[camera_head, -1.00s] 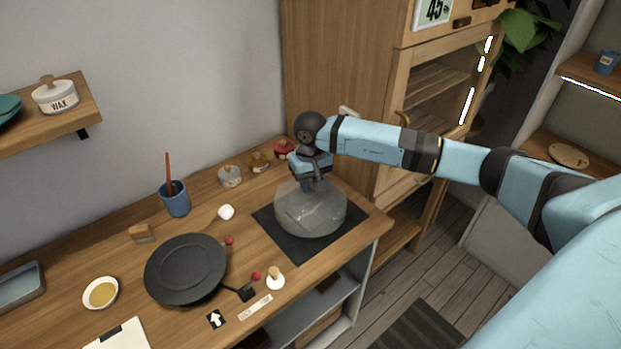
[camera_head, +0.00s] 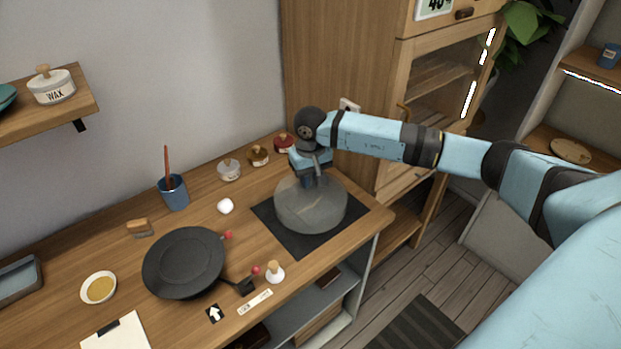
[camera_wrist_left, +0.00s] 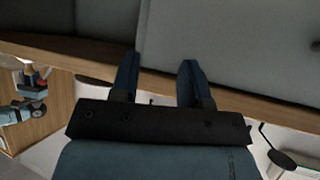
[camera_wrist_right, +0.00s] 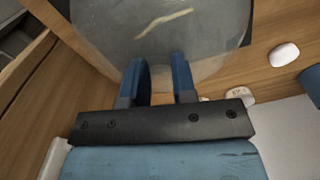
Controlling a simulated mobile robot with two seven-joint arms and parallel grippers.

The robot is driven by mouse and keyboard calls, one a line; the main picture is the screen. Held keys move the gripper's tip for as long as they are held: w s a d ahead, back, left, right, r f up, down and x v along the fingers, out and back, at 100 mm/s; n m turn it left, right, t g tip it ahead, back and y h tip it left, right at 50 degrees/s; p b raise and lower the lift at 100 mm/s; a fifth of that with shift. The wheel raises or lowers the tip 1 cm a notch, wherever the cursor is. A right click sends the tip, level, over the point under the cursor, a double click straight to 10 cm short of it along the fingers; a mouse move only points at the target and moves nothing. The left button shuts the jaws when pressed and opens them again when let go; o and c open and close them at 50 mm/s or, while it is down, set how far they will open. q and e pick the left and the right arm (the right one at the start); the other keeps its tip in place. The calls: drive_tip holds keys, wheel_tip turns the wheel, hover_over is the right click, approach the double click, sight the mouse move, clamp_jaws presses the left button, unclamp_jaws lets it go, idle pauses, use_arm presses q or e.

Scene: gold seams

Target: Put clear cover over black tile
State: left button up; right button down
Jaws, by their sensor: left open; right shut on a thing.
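The clear cover (camera_head: 311,208) is a see-through round dome. In the head view it stands over the black tile (camera_head: 294,244), a dark square at the right end of the bench, with tile edge showing around it. I cannot tell whether its rim touches the tile. My right gripper (camera_head: 312,174) is shut on the top of the cover. In the right wrist view the cover (camera_wrist_right: 160,28) fills the space beyond the fingers (camera_wrist_right: 158,68), and a pale gold streak shows through it. My left gripper (camera_wrist_left: 158,72) is open and empty, seen only in the left wrist view.
A black round turntable-like plate (camera_head: 184,262) with red knobs lies left of the tile. A white lump (camera_head: 225,206), small jars (camera_head: 229,170) and a blue cup (camera_head: 173,193) stand behind. A wooden cabinet (camera_head: 340,85) rises close behind the right arm.

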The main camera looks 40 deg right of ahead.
drive_tip(key=shift+f+b, duration=0.95)
drive_tip(key=shift+f, duration=0.1)
idle(0.4)
drive_tip(key=shift+r, duration=0.1)
drive_tip(key=shift+c, duration=1.9)
unclamp_jaws()
drive_tip(key=shift+r+p, duration=1.6)
drive_tip(key=shift+r, duration=2.4)
